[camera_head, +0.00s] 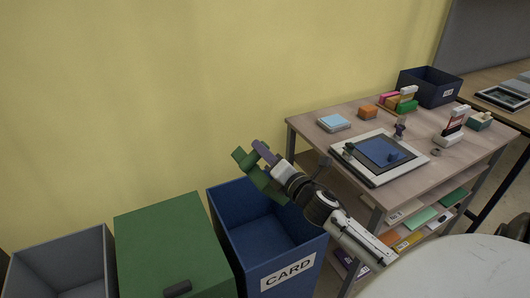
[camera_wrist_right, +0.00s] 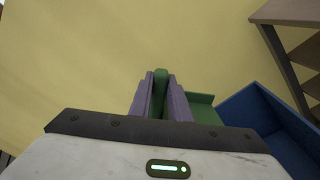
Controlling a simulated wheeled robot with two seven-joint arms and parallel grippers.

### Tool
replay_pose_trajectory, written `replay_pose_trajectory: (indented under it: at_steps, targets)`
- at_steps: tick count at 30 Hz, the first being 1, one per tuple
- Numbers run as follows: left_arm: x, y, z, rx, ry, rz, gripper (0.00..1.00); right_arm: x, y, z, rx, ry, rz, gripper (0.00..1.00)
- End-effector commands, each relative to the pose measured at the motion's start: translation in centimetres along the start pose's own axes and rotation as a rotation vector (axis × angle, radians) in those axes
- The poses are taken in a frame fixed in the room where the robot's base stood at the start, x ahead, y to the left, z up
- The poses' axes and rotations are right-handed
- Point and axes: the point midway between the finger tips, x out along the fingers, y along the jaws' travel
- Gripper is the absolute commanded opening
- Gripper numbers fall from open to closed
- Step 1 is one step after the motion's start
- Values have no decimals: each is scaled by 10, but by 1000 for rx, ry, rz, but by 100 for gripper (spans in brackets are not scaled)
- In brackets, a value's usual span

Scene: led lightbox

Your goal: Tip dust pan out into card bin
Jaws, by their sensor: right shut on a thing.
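My right gripper (camera_head: 262,152), with purple fingers, is shut on the handle of the green dust pan (camera_head: 264,186). The handle's end sticks out to the left of the fingers, and the pan part hangs tilted below them. The pan shows above the back part of the open blue card bin (camera_head: 291,272), which has a white CARD label on its front. In the right wrist view the green handle is between the fingers (camera_wrist_right: 160,95), and part of the pan (camera_wrist_right: 203,112) and the bin (camera_wrist_right: 262,108) show to the right. The pan's contents cannot be made out. My left gripper is not in view.
A green lidded bin (camera_head: 172,240) and an open grey bin (camera_head: 65,262) stand left of the card bin. A wooden shelf table (camera_head: 300,122) with a framed panel (camera_head: 380,155) and small items stands close on the right. The yellow wall is behind.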

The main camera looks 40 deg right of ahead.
Motion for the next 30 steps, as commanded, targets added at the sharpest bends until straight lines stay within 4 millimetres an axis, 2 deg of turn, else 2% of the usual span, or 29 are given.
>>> replay_pose_trajectory:
  at_steps: [6,15,18,24,30]
  targets:
    - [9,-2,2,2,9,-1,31,0,14,-27,-227,0,4,0]
    - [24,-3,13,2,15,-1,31,0,21,-72,-597,1,2,0]
    - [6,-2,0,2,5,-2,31,0,44,-69,-731,-1,2,0]
    - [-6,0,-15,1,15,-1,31,0,54,-76,-888,0,-2,0]
    - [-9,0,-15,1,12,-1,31,0,56,-79,-939,-1,-2,0]
